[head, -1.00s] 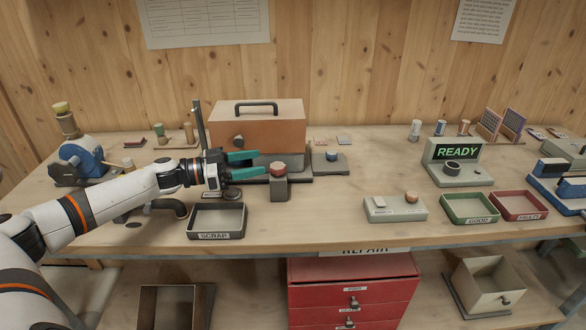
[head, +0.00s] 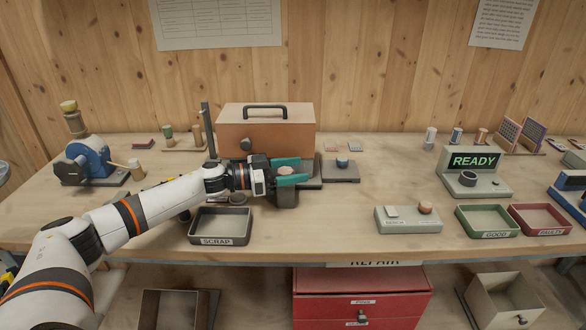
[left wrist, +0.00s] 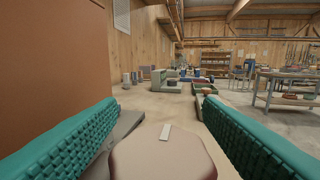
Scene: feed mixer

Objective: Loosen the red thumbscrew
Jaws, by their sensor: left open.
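The red thumbscrew (head: 285,169) is a dull red knob on top of a small grey block (head: 286,199), in front of the orange box. In the left wrist view the thumbscrew (left wrist: 160,160) fills the bottom middle, with a white mark on its top. My left gripper (head: 299,171) is open, with its teal fingers on either side of the thumbscrew. In the left wrist view a finger stands at each side of the knob; I cannot tell whether either touches it. The fingers hide part of the knob in the head view. My right gripper is not in view.
The orange box (head: 265,133) with a dark handle stands close behind the gripper. The scrap tray (head: 220,240) is in front of my forearm. A grey button box (head: 408,224), a green tray (head: 487,234) and a red tray (head: 540,232) are at the right. The bench front is clear between.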

